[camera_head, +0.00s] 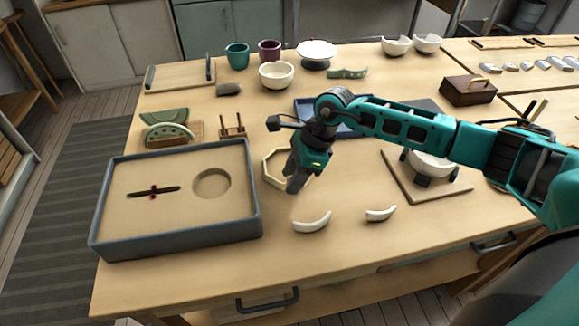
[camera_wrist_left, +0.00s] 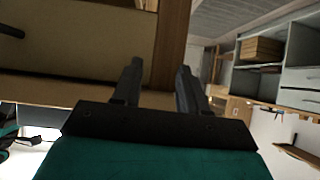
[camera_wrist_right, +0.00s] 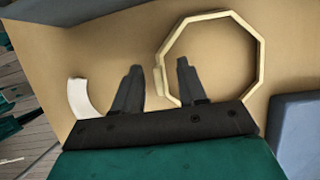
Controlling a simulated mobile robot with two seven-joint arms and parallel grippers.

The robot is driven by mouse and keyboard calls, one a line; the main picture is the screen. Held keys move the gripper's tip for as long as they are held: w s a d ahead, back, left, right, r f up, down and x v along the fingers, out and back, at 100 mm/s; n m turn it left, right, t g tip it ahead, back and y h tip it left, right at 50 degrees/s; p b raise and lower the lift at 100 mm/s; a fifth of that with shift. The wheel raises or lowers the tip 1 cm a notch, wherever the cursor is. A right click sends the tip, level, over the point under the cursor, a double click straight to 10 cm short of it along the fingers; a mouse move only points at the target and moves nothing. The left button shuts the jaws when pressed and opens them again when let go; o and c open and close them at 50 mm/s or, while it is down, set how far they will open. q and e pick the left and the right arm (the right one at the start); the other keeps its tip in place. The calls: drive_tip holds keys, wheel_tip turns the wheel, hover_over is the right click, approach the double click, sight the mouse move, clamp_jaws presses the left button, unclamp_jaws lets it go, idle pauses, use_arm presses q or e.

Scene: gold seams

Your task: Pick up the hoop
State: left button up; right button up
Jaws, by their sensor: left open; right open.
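The hoop is a pale cream octagonal ring that lies flat on the table. In the head view the hoop (camera_head: 268,170) is partly hidden behind my right gripper (camera_head: 294,186), which points down over its right side. In the right wrist view the hoop (camera_wrist_right: 262,48) is whole except for its near edge. There my right gripper (camera_wrist_right: 158,82) is open, with one finger over the hoop's inside and the other outside it. A small block on the hoop's rim shows between the fingers. My left gripper (camera_wrist_left: 158,80) is open and empty below a wooden table edge, away from the hoop.
A blue-rimmed tray (camera_head: 256,215) with a round recess stands left of the hoop. Two white curved shards (camera_head: 312,222) (camera_head: 381,213) lie in front. A board with a white bowl (camera_head: 432,163) is on the right. Cups and bowls (camera_head: 277,74) stand behind. The table's front strip is clear.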

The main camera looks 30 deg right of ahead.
drive_tip(key=shift+f, duration=0.1)
clamp_jaws()
idle(0.3)
